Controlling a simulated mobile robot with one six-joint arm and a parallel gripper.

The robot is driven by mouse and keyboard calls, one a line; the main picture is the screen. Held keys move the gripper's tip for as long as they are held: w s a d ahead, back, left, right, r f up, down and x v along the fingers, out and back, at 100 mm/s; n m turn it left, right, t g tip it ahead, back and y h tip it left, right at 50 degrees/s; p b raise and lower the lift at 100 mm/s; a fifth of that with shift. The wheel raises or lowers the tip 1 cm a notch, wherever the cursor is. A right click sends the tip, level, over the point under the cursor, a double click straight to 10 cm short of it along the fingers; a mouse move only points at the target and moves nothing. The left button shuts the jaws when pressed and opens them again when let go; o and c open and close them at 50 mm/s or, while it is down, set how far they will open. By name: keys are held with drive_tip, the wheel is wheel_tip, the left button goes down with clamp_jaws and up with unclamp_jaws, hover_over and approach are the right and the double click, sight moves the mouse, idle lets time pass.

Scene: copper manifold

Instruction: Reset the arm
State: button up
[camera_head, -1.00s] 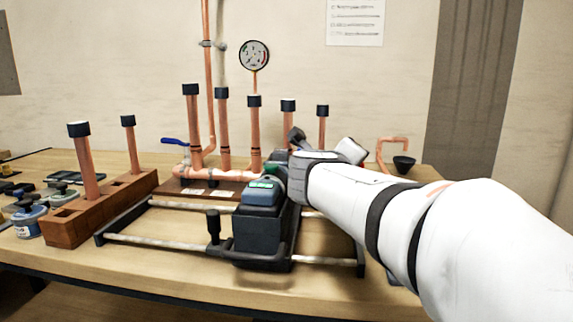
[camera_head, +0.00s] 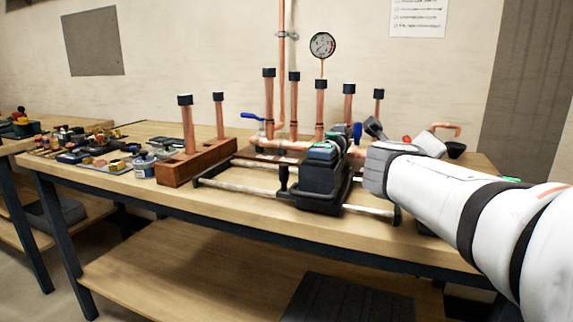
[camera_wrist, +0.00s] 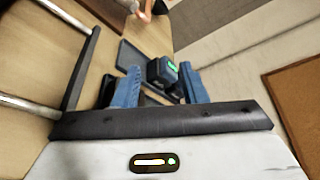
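My arm (camera_head: 450,195) reaches in from the right of the head view, its wrist beside the right end of the dark rail frame. My gripper (camera_wrist: 160,82) shows in the wrist view with its two blue fingers apart and nothing visibly clamped between them. Beyond the fingertips is a dark block with a green display (camera_wrist: 163,69), near a flat dark tray (camera_wrist: 131,57). The copper manifold (camera_head: 294,105), of several upright capped pipes, stands at the back of the bench.
The wooden workbench (camera_head: 225,202) carries a dark clamp unit (camera_head: 320,182) on metal rails, and a wooden block (camera_head: 195,163) with two capped pipes. Small containers and parts lie to the left. A round gauge (camera_head: 322,45) is above the manifold. A lower shelf (camera_head: 190,270) is below.

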drive_tip(key=a+r+n+t+y+p, duration=0.1)
drive_tip(key=a+r+n+y+p, duration=0.2)
drive_tip(key=a+n+y+p, duration=0.5)
drive_tip(key=a+r+n+t+y+p, duration=0.1)
drive_tip(key=a+r+n+y+p, duration=0.35)
drive_tip(key=n, duration=0.65)
drive_tip(key=s+f+n+g+h+p, duration=0.1)
drive_tip(key=s+f+n+g+p, duration=0.3)
drive_tip(key=s, duration=0.6)
drive_tip(key=s+f+n+g+h+p, duration=0.1)
drive_tip(key=s+f+n+g+p, duration=0.4)
drive_tip(key=s+n+g+p, duration=0.2)
drive_tip(key=s+n+p, duration=0.2)
drive_tip(key=s, duration=0.2)
drive_tip(key=shift+s+d+g+h, duration=0.2)
drive_tip(key=shift+d+g+h, duration=0.1)
drive_tip(key=shift+d+h, duration=0.1)
